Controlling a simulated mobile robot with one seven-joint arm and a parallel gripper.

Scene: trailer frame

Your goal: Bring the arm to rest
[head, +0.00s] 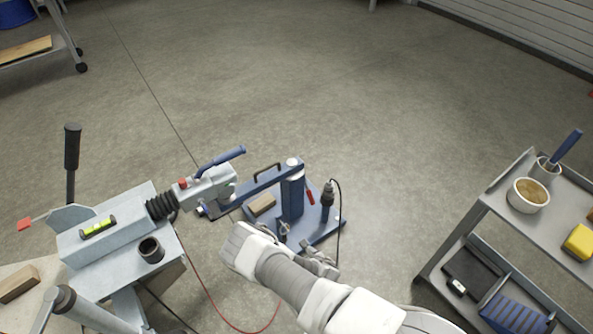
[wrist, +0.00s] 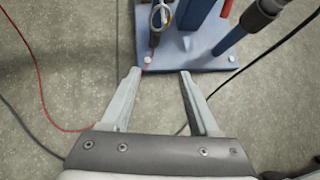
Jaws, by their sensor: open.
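My gripper (wrist: 163,73) is open and empty in the wrist view, its two fingers spread over the floor and the near edge of a blue base plate (wrist: 210,58). In the head view my arm reaches in from the bottom right, and its end covers part of the gripper, just in front of the blue stand (head: 291,200). A ring-shaped metal part (wrist: 160,17) on the plate lies beyond the left finger. I cannot tell any contact between the fingers and the plate.
The trailer frame's coupling (head: 207,186) with a blue handle stands left of the stand. A red cable (head: 207,290) and a black cable (head: 338,225) run nearby. A grey cart (head: 480,215) with a bowl (head: 528,195) stands at right.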

